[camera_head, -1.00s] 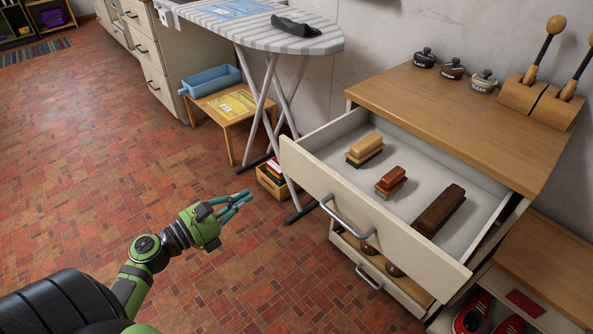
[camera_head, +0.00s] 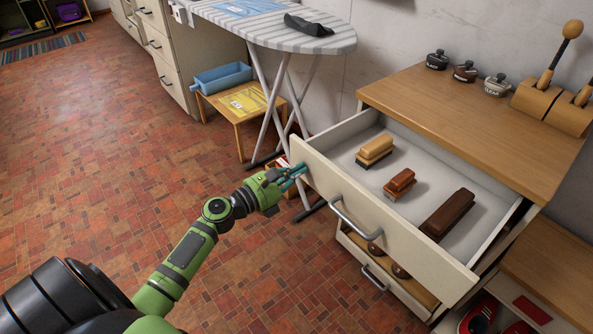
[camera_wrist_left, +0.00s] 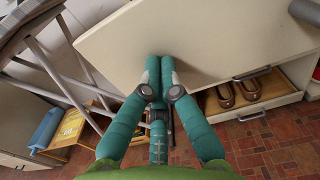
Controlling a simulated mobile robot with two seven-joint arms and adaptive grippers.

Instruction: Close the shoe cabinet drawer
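The shoe cabinet's top drawer (camera_head: 385,223) stands pulled out, with a pale front and a grey bar handle (camera_head: 355,219). Several brushes lie inside it, among them a dark brown one (camera_head: 449,213). My left gripper (camera_head: 300,172) is at the left end of the drawer front, left of the handle. In the left wrist view the fingers (camera_wrist_left: 159,66) are together, with nothing between them, and their tips are at the pale drawer front (camera_wrist_left: 205,40). I cannot tell whether they touch it. My right gripper is not in view.
A lower drawer (camera_head: 380,277) with shoes is also partly out. An ironing board (camera_head: 275,25) and a small table (camera_head: 243,111) stand behind my left arm. Red shoes (camera_head: 480,317) sit low right. Floor at left is clear.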

